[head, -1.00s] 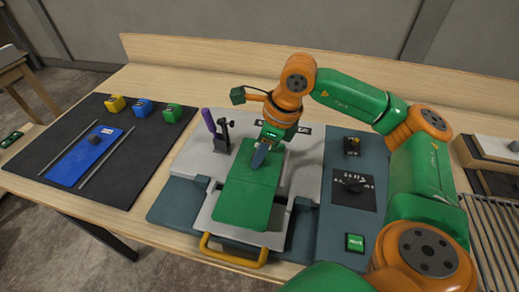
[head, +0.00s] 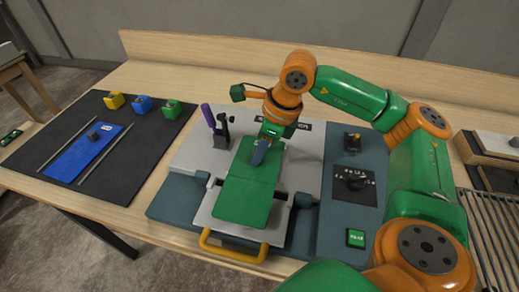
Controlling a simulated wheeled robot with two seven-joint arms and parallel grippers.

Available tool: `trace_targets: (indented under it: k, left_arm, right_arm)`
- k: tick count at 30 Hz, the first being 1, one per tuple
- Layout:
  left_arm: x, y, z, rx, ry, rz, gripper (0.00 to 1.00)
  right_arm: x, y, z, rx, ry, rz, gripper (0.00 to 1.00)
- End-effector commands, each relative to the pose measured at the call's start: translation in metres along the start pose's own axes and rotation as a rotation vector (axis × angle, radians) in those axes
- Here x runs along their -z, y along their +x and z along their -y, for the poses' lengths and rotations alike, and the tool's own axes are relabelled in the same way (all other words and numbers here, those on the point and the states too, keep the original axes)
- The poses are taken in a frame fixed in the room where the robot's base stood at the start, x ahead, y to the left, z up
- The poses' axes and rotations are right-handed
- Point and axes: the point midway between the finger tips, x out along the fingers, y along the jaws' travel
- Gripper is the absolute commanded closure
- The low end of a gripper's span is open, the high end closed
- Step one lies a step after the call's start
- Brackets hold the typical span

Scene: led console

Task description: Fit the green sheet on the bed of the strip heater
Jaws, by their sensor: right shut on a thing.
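The green sheet (head: 246,196) lies over the middle of the strip heater (head: 192,158), running lengthways from near the gripper toward the yellow handle (head: 233,249). A crease or step crosses it about halfway. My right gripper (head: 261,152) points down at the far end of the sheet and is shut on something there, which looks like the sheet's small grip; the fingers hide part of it. Whether the sheet lies flush on the bed I cannot tell. My left gripper is not in view.
A purple-handled clamp (head: 209,118) stands left of the sheet. On a black mat (head: 115,187) at left lie a blue sheet (head: 83,154), two rods and yellow, blue and green blocks.

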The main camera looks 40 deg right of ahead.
Motion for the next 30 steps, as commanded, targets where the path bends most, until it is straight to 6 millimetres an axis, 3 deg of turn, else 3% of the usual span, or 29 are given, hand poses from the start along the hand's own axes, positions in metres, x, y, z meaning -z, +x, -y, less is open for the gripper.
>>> trace_targets:
  k: [30]
  left_arm:
    - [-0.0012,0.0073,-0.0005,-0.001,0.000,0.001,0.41]
  right_arm:
    - [0.0017,0.0045,-0.0011,0.000,0.000,0.001,1.00]
